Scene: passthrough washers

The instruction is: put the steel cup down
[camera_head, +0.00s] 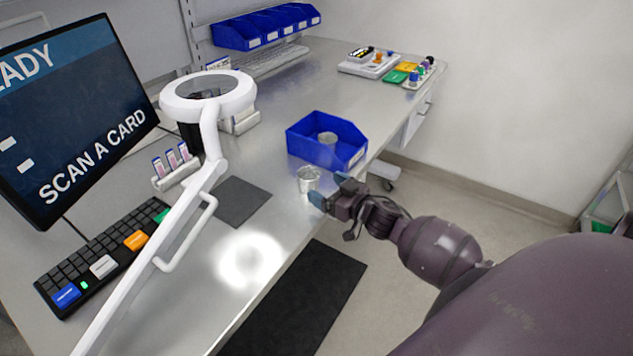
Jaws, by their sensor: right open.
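A steel cup (308,179) stands upright on the metal bench, just in front of a blue bin (327,142). My right gripper (328,190) is at the bench edge, right beside the cup on its right side. Its blue-tipped fingers are open, and I cannot tell whether one touches the cup. A second small metal cup or round part (327,138) is inside the blue bin. My left gripper is out of view.
A dark grey mat (242,201) lies left of the cup. A white ring magnifier lamp (208,95), a keyboard (102,250) and a monitor (70,110) fill the left side. Colourful parts on trays (400,72) are at the far end.

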